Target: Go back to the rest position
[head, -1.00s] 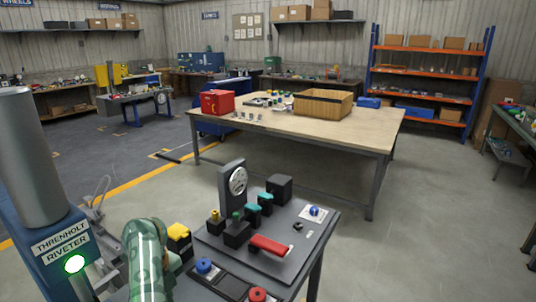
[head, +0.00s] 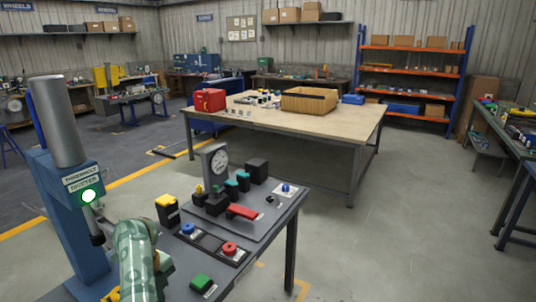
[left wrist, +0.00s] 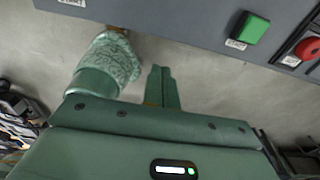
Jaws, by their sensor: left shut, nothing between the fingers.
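My left gripper (left wrist: 161,88) shows in the left wrist view with its fingers together and nothing between them, above bare grey floor beside the bench edge. My patterned green arm (head: 135,262) comes in at the bottom left of the head view, between the riveter and the bench; its fingers cannot be made out there. My right gripper is in neither view.
The riveter (head: 68,205) with its lit green lamp stands left of my arm. The grey bench (head: 262,240) carries a dial gauge (head: 219,161), a red-handled clamp (head: 243,212), a green button (head: 201,283) and a red button (head: 229,248). Open floor lies right of it.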

